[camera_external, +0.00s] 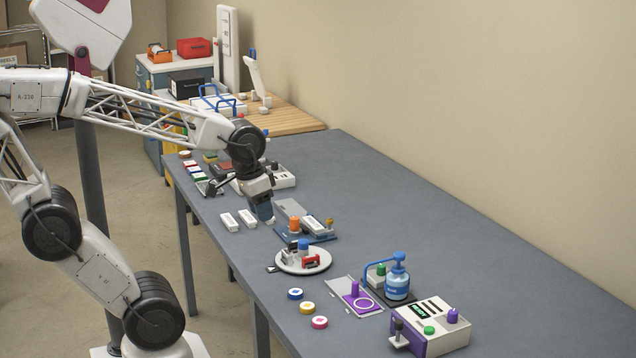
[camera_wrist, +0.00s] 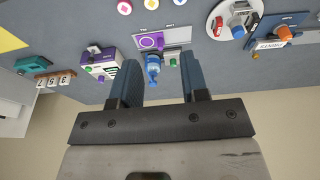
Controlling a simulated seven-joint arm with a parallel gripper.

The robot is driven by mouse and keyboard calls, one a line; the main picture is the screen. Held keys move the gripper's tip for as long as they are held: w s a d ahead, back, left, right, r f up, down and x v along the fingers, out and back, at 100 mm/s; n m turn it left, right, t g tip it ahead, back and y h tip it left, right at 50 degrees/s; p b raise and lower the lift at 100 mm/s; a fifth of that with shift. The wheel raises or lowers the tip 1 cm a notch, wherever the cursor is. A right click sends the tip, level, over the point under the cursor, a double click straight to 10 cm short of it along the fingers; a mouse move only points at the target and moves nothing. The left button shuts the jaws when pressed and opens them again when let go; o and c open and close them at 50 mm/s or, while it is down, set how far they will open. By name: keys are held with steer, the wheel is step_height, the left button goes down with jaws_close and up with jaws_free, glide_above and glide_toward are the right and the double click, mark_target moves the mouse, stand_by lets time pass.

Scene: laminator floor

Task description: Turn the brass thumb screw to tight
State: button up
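A small brass-coloured knob (camera_external: 329,222), likely the brass thumb screw, stands at the right end of a white block (camera_external: 314,226) on a blue plate (camera_external: 322,238). It also shows at the right of the wrist view (camera_wrist: 256,56), too small to read its setting. An orange knob (camera_external: 294,224) stands on the same plate. My gripper (camera_external: 265,214) is above the table, left of the plate in the external view and apart from the brass knob. In the wrist view my gripper (camera_wrist: 158,72) has its two blue fingers wide apart, with nothing held between them.
A round white plate (camera_external: 290,265) with blue and red parts sits nearer the camera. The table's right side along the wall is clear.

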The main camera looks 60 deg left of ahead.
steer(key=shift+o, duration=0.6)
steer(key=w+a+n+g+h, duration=0.1)
steer(key=w+a+n, duration=0.4)
steer(key=w, duration=0.6)
steer(key=shift+w+a+n, duration=0.25)
steer(key=shift+w+n, duration=0.05)
steer(key=shift+n, duration=0.2)
steer(key=n+h, duration=0.3)
steer(key=n, duration=1.3)
glide_toward(329, 219)
steer(key=shift+w+d+f, duration=0.1)
steer(key=shift+d+f, duration=0.05)
steer(key=shift+f, duration=0.15)
steer(key=shift+f, duration=0.15)
steer(key=shift+x, duration=3.75)
steer(key=shift+c, duration=0.2)
jaws_close()
